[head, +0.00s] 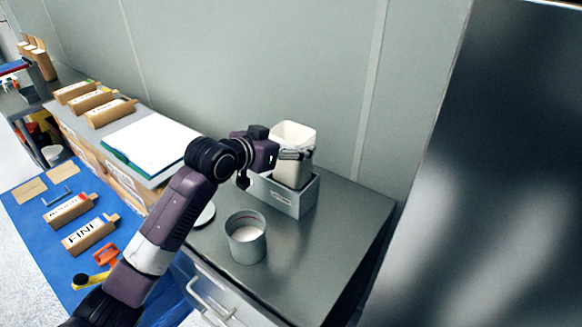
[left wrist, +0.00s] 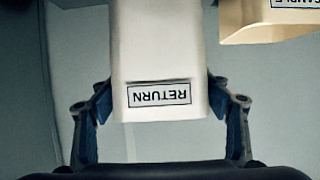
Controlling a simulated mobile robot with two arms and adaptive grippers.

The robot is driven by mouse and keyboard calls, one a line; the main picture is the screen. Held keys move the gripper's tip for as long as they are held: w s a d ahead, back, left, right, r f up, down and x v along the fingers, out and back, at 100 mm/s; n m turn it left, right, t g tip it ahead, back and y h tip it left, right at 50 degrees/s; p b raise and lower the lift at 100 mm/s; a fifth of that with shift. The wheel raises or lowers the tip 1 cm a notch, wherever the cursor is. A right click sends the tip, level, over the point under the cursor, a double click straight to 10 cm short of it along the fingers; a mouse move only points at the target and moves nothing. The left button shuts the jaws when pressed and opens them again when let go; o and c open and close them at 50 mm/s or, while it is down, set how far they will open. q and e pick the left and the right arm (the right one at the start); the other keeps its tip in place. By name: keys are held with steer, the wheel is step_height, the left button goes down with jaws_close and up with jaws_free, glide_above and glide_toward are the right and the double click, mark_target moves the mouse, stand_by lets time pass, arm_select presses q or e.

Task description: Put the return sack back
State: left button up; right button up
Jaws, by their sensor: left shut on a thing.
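The return sack (head: 292,140) is a white, open-topped upright container at the back of the grey counter. My left gripper (head: 296,154) is shut on its sides. In the left wrist view the sack (left wrist: 158,45) sits between the two fingers (left wrist: 162,100), with its RETURN label upside down. A grey open bin (head: 292,204) with a label on its front stands directly around or below the sack's lower end. The front wall hides the sack's bottom, so I cannot tell whether it rests inside. My right gripper is not in view.
A grey round tub (head: 246,247) holding white powder stands in front of the bin. A tan SAMPLE-labelled thing (left wrist: 262,25) shows beside the sack in the left wrist view. A white board (head: 150,137) lies to the left. The counter's right front is clear.

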mark_target(291, 169)
arm_select(q)
step_height(291, 169, down, 4)
steer(key=shift+r, duration=0.2)
step_height(291, 169, down, 4)
steer(key=shift+f+p, duration=0.1)
steer(key=shift+p, duration=0.35)
steer(key=shift+f, duration=0.1)
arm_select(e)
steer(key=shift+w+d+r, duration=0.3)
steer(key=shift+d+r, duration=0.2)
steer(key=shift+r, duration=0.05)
arm_select(q)
steer(key=shift+f, duration=0.25)
steer(key=o, duration=1.7)
steer(key=shift+r, duration=0.15)
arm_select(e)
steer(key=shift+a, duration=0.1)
